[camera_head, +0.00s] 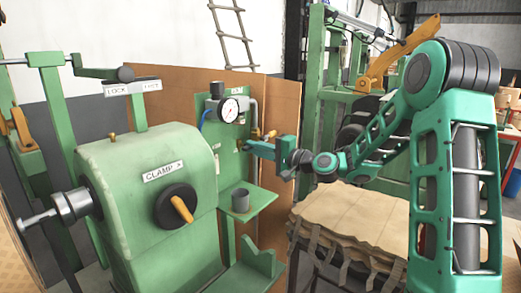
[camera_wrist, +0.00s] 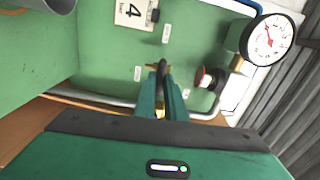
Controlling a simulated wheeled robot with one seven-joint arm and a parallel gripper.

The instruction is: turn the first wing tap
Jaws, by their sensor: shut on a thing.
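The green panel (camera_head: 209,103) stands upright behind the machine and carries small brass fittings and a gauge. My gripper (camera_head: 248,146) reaches in from the right and is at the panel below the gauge. In the wrist view my gripper's green fingers (camera_wrist: 162,100) are shut on a small wing tap (camera_wrist: 162,68), dark with a bit of brass showing. The fingers hide most of the tap, so its turn angle cannot be told. A red and black knob (camera_wrist: 210,77) on a brass stem is just right of the fingers, apart from them.
A round white pressure gauge (camera_head: 229,110) is above my gripper; it also shows in the wrist view (camera_wrist: 267,39). A grey cup (camera_head: 240,200) stands on a green shelf (camera_head: 262,201) below. The green machine with its clamp knob (camera_head: 176,207) is at left.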

